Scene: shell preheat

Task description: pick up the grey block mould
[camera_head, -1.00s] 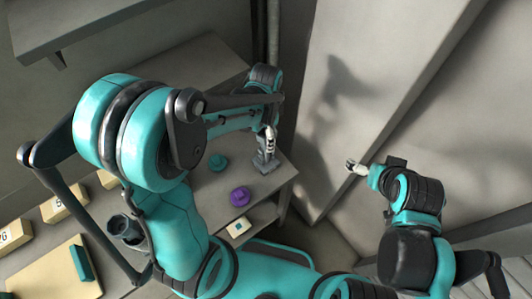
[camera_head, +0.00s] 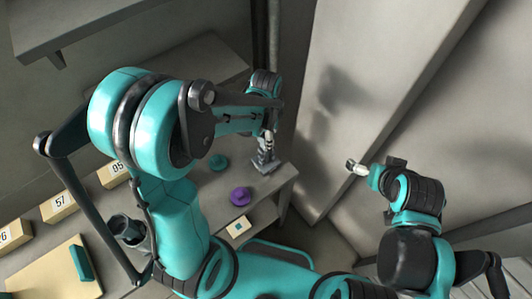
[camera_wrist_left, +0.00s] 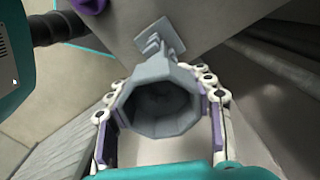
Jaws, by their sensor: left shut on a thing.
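The grey block mould (camera_head: 265,160) is at the right end of the table in the head view. In the left wrist view the mould (camera_wrist_left: 158,103) is a faceted hollow cup with its open mouth toward the camera and a flat plate at its far end. My left gripper (camera_head: 267,142) is shut on it; in the wrist view its fingers (camera_wrist_left: 162,82) flank the cup on both sides. I cannot tell whether the plate touches the table. My right gripper (camera_head: 354,166) is away to the right, near the wall panel; its jaw state is too small to tell.
A teal piece (camera_head: 218,163) and a purple piece (camera_head: 240,196) stand on the table near the mould. Numbered blocks (camera_head: 60,207), a dark cup (camera_head: 122,226) and a beige board (camera_head: 45,277) are at the left.

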